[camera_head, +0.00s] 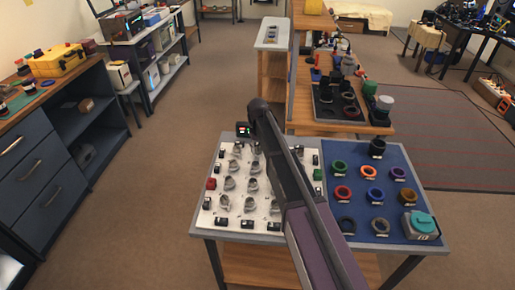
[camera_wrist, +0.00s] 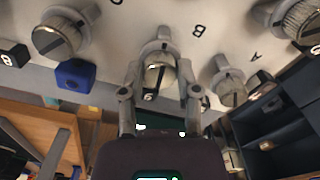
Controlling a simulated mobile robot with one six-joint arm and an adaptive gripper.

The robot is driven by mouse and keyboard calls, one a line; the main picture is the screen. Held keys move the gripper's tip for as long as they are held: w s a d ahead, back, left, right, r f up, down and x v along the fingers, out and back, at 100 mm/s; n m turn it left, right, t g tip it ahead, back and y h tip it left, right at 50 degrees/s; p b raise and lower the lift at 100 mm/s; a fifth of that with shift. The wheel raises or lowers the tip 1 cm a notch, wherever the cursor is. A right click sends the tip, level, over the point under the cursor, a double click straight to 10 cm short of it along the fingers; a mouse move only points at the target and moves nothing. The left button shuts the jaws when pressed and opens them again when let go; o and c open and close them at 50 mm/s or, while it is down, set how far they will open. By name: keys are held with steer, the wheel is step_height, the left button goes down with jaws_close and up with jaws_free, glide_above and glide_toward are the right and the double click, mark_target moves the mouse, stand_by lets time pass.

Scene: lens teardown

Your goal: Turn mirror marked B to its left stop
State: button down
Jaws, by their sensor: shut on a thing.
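In the wrist view my gripper (camera_wrist: 159,93) has one finger on each side of a grey knob-like mirror (camera_wrist: 158,72) and is shut on it. A letter B (camera_wrist: 199,30) is printed on the white board (camera_wrist: 113,50) just right of this mirror, so it appears to be mirror B. The mirror's pointed grey lug points toward the top of the picture. A similar mirror beside a letter A (camera_wrist: 255,57) is to the right, another near a letter C is to the left. In the head view my arm hides the gripper.
A blue block (camera_wrist: 75,74) sits left of my gripper. In the head view the white board (camera_head: 222,235) carries several mirrors and small black blocks. A blue mat (camera_head: 398,160) to its right holds coloured rings and a teal-topped box (camera_head: 421,223). A shelf unit stands behind.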

steer(key=n, duration=0.7)
stand_by(0.4)
steer(key=shift+c, duration=1.7)
jaws_free()
steer(key=shift+m, duration=0.3)
